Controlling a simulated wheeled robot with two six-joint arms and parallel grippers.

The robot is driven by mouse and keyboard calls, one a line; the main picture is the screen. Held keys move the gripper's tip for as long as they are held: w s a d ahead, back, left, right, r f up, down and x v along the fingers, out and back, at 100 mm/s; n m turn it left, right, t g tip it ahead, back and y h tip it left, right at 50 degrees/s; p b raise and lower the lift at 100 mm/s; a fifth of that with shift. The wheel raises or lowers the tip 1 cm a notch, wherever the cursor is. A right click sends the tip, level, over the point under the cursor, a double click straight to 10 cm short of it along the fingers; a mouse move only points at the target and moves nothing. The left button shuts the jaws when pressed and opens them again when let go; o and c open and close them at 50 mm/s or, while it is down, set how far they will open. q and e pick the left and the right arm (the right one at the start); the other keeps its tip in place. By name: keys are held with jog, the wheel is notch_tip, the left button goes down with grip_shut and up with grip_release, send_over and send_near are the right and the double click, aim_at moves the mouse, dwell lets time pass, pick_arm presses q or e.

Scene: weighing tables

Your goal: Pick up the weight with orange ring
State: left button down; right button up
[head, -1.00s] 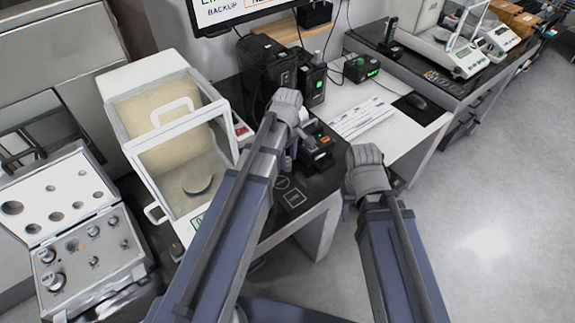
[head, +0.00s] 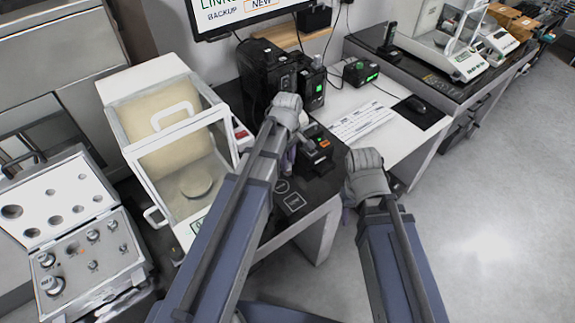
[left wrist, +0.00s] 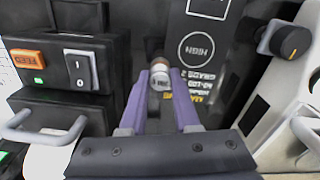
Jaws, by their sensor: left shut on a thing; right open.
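In the left wrist view, a small metal weight (left wrist: 160,82) with a brownish-orange band at its far end sits between the purple fingertips of my left gripper (left wrist: 161,76). The gripper is shut on it, above the black table top. In the head view my left gripper (head: 290,153) is beside the small black device with an orange switch, and the weight is hidden there. My right gripper (head: 348,208) is open and hangs past the table's front edge, over the floor, its fingers mostly hidden by its wrist.
An open weight case (head: 128,262) with several metal weights is at lower left. A glass-fronted balance (head: 205,215) stands beside it, a round pan inside. A black device with an orange switch (head: 322,150) is near my left gripper. A keyboard (head: 362,122) lies right; open floor beyond.

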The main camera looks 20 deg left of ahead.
pick_arm(q)
jog(key=shift+r, duration=0.1)
notch_tip(320, 180, up, 10)
jog(key=p, duration=1)
